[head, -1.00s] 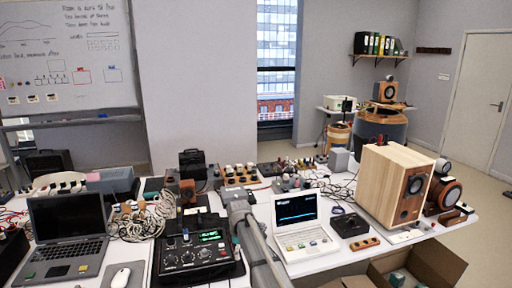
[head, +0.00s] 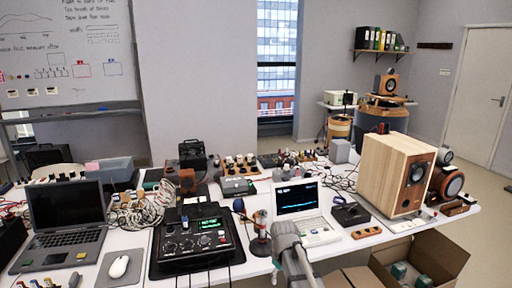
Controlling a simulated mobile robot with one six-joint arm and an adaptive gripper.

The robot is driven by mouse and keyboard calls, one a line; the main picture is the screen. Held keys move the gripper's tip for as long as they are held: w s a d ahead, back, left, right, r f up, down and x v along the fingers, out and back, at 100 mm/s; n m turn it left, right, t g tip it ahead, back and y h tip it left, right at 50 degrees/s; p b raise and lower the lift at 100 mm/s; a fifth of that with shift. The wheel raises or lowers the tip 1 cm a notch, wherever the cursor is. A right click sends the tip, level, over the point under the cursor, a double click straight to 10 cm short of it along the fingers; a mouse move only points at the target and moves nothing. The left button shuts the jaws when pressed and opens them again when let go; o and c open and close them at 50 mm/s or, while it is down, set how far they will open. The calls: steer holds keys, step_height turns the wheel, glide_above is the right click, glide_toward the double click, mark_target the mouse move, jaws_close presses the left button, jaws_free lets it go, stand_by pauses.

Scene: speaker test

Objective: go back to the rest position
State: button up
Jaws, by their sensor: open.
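Part of my grey arm shows at the bottom centre of the head view, in front of the table edge and the white laptop (head: 300,210). My gripper itself cannot be made out in this view, so what its fingers are near or hold is hidden.
The white table (head: 345,248) is crowded. A black mixer (head: 190,240), a dark laptop (head: 66,222) and a wooden speaker (head: 385,172) stand on it. A small stand with an orange part (head: 260,232) is just left of my arm. An open cardboard box (head: 440,262) is below right.

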steer(key=s+d+f+m+b, duration=0.45)
steer(key=s+d+m, duration=0.3)
steer(key=s, duration=0.55)
step_height(320, 180, up, 12)
steer(key=d+p, duration=0.1)
steer(key=p, duration=1.2)
steer(key=shift+n, duration=0.25)
steer(key=shift+c, duration=1.1)
